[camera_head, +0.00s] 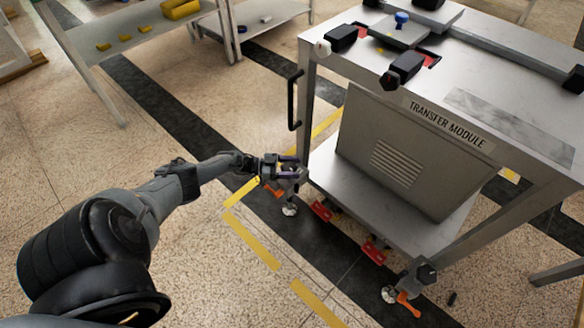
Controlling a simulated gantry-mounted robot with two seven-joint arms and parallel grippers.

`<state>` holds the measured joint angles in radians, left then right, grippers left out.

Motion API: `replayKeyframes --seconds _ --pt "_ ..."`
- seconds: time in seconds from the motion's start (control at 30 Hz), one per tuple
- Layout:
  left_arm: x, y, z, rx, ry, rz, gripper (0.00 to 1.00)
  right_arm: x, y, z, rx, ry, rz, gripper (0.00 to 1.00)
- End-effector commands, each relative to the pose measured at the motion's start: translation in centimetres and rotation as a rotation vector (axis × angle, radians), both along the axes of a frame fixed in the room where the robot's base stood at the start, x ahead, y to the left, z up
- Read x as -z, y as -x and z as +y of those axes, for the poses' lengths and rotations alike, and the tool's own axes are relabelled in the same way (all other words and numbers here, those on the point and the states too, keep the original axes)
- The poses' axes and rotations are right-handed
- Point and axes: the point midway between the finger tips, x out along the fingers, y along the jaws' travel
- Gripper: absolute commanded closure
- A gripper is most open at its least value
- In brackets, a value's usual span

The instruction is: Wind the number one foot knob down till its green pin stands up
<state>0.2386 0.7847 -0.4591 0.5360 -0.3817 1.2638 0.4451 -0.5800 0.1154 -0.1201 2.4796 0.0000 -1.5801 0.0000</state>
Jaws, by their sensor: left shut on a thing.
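The transfer module cart (365,208) stands at the right, with a lettered top edge and a lower shelf. My left gripper (290,172) is at the cart's near left corner, low by the shelf, shut on the foot knob (298,173) there. The gripper hides most of this knob, and I cannot read a number on it. A round foot pad (290,209) shows below the gripper, with an orange part (275,191) beside it. Another corner foot with an orange lever (408,304) is at the lower right. I cannot make out a green pin. My right gripper is not in view.
A black handle (294,100) stands upright on the cart's left side. Red brackets (321,210) sit under the shelf edge. Yellow floor tape (252,240) runs near the cart. A table with yellow pieces (181,9) is at the back left. The floor between is open.

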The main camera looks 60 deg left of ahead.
Motion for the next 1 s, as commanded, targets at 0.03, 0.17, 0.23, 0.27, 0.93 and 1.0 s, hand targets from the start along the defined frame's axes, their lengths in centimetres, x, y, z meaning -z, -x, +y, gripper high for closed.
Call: replayKeyframes --seconds 0.03,0.17,0.23,0.27,0.93,1.0 --pt "-0.04 -0.09 0.08 0.011 -0.002 0.000 0.69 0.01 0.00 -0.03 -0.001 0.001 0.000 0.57" --pt "0.01 -0.06 -0.02 0.036 -0.001 0.000 0.69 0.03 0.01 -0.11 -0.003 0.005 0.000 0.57" --pt "0.03 -0.03 -0.02 0.044 -0.002 -0.001 0.69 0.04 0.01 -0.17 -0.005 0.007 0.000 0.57" --pt "0.04 -0.04 -0.06 0.047 -0.002 -0.001 0.69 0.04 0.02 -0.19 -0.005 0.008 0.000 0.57" --pt "0.09 0.03 -0.11 0.056 0.000 0.000 0.17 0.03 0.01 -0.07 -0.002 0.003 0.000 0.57" --pt "0.08 0.03 -0.11 0.056 0.000 0.000 0.17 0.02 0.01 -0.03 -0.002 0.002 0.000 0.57"
